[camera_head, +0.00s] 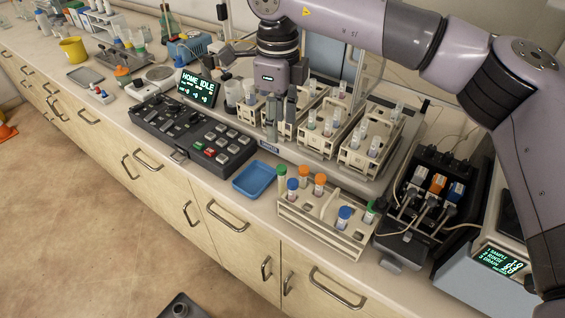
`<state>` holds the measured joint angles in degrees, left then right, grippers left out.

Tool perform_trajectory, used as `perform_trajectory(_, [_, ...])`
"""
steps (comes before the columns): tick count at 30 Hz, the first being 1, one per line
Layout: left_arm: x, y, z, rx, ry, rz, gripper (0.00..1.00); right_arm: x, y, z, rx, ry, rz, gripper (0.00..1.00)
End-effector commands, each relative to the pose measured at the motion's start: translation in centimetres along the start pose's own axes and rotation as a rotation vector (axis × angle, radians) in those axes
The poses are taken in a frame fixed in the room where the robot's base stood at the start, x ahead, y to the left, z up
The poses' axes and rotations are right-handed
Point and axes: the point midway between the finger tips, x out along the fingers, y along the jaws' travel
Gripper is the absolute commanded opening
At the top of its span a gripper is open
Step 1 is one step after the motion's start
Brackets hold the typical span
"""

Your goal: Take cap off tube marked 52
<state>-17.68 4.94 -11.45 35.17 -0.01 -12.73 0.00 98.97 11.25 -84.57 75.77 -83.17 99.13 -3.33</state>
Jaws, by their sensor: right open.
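Capped tubes stand in a beige front rack (310,222) near the counter's front edge. At its left end are a green-capped tube (281,176), a blue-capped tube (292,188) and two orange-capped tubes (304,176) (319,184). Toward the right end are a blue-capped tube (344,216) and a green-capped tube (369,213). Their markings are too small to read, so I cannot tell which is 52. My right gripper (281,122) points down, open with nothing visible between its fingers, behind and above this rack, in front of the back racks. My left gripper is not in view.
Several back racks (362,160) hold uncapped-looking tubes. A blue tray (255,181) lies left of the front rack. A black control panel (190,135) and a display (197,88) stand farther left. A black device with cables (425,205) stands close on the right.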

Motion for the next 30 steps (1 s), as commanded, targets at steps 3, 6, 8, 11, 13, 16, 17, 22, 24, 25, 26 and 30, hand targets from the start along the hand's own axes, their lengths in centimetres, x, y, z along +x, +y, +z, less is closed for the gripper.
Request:
perform_trajectory(3, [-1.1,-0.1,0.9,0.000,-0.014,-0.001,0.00,2.5,0.0,-0.1,0.000,0.002,0.004,0.43])
perform_trajectory(6, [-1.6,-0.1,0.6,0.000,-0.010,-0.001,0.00,4.4,0.0,-0.1,0.000,0.002,0.003,0.43])
perform_trajectory(8, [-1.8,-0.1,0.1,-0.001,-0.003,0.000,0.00,5.3,0.0,0.0,0.000,0.000,0.003,0.43])
perform_trajectory(11, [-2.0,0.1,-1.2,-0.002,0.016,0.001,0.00,6.4,0.0,0.0,0.001,-0.001,0.001,0.43])
perform_trajectory(13, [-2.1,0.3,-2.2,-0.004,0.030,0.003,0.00,6.9,0.0,0.0,0.001,-0.001,0.001,0.43])
perform_trajectory(16, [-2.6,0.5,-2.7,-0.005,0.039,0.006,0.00,7.4,0.0,-0.1,0.001,0.000,0.003,0.43])
perform_trajectory(17, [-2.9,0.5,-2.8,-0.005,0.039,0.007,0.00,7.7,-0.1,-0.1,0.001,0.000,0.003,0.43])
perform_trajectory(22, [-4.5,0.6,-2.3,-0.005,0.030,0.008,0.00,10.2,-0.1,-0.1,0.001,0.001,0.003,0.43])
perform_trajectory(24, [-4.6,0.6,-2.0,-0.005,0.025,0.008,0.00,11.2,-0.2,-0.1,0.003,0.001,0.003,0.43])
perform_trajectory(25, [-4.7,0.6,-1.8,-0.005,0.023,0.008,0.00,11.5,-0.2,-0.1,0.003,0.000,0.003,0.43])
perform_trajectory(26, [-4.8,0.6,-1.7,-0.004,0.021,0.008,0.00,11.8,-0.2,-0.1,0.003,-0.001,0.002,0.43])
perform_trajectory(30, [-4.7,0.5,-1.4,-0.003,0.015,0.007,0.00,12.2,-0.2,-0.1,0.002,-0.001,0.000,0.43])
